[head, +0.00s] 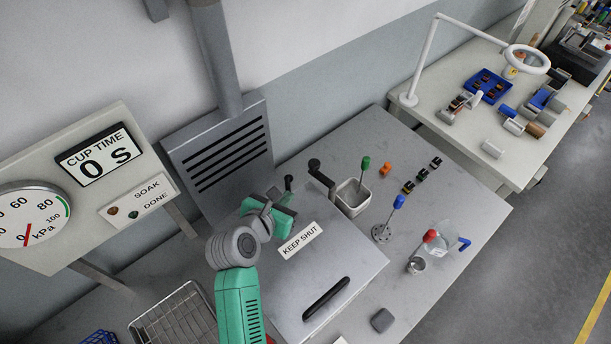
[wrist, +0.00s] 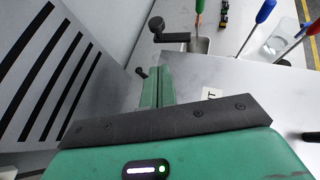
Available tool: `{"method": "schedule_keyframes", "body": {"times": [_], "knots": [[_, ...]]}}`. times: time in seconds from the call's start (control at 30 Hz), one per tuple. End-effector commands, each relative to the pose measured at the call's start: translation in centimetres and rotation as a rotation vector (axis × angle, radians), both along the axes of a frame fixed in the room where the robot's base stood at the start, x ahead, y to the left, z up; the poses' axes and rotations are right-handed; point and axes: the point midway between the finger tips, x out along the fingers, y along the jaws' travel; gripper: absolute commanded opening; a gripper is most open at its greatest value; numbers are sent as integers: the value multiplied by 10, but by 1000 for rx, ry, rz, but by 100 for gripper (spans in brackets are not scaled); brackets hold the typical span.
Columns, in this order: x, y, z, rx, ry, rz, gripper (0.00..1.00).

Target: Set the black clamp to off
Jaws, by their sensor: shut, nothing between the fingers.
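Two black handles could be the clamp, and I cannot tell for certain which is. The larger black handle (head: 321,174) is a crank-like arm with a round knob, behind the grey lid, left of a small bin; it also shows upper centre in the wrist view (wrist: 170,36). A smaller black knob (head: 288,183) stands just left of it and shows beyond my fingers in the wrist view (wrist: 141,72). My gripper (head: 283,205) has green fingers, shut and empty, over the lid's back left. In the wrist view its fingers (wrist: 156,85) point toward the smaller knob; contact is unclear.
The grey lid (head: 335,262) has a "KEEP SHUT" label and a black bar handle (head: 326,298). The vented grey hood (head: 222,150) rises close on the left. The bin (head: 352,197), coloured-handled tools and a clear beaker (head: 438,240) stand to the right.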

Motion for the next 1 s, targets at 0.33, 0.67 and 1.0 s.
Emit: {"method": "schedule_keyframes", "body": {"times": [0.33, 0.67, 1.0], "knots": [[59, -32, -40, 0, 0, -4, 0], [94, -49, -41, 0, 0, -1, 0], [96, -50, -40, 0, -1, 0, 0]]}}
